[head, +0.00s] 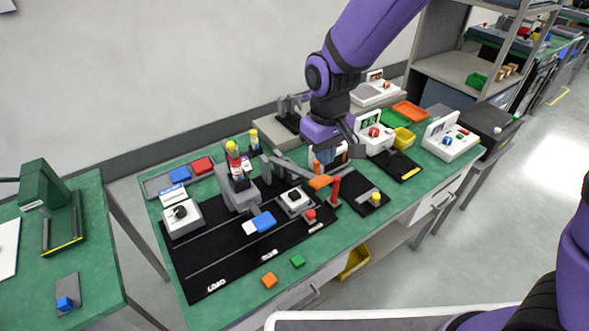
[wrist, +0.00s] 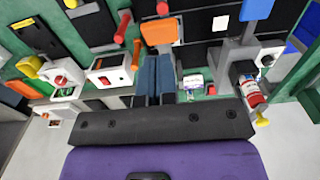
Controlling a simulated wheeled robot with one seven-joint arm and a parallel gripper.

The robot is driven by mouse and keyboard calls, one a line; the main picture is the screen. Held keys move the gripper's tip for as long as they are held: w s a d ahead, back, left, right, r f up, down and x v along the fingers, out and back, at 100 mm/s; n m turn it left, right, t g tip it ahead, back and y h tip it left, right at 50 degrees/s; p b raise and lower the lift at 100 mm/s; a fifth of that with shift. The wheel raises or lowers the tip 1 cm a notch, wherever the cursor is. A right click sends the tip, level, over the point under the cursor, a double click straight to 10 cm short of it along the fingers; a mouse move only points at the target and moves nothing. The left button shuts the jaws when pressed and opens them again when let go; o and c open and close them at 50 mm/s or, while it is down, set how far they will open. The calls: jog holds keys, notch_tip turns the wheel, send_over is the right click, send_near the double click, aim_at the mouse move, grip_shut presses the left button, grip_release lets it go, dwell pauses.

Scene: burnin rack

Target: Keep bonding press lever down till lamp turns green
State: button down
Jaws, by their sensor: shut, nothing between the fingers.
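An orange paddle (head: 320,182) sits at the end of a grey bar over the black work mat and looks like the press lever's handle. It also shows in the wrist view (wrist: 160,32), just beyond the fingertips. My gripper (head: 325,160) is shut and empty, with its blue fingers pointing down close above the paddle. In the wrist view the closed fingers (wrist: 154,60) line up with the paddle; I cannot tell whether they touch it. A small red dome (head: 310,214) stands near a white block (head: 294,200); whether it is the lamp is unclear. No lit green lamp is discernible.
A red post (head: 335,188) stands close right of the paddle. A grey column with a red, yellow-capped bottle (head: 235,160) stands left. White switch boxes (head: 450,141) and bins (head: 409,110) fill the right end.

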jog(key=shift+w+a+r, duration=0.1)
jog(key=shift+r, duration=1.35)
jog(key=shift+w+a+r, duration=0.1)
jog(key=shift+r, duration=1.35)
jog(key=s+d+r+m+t, duration=0.1)
jog(key=s+d+r+m, duration=0.15)
jog(key=d+r, duration=0.4)
jog(key=s+d+r+m+t, duration=0.1)
jog(key=s+d+r, duration=0.2)
jog(key=d+r, duration=0.4)
jog(key=s+d+r+m+t, duration=0.3)
jog(key=s+d, duration=0.8)
jog(key=s, duration=0.2)
jog(key=shift+r, duration=0.15)
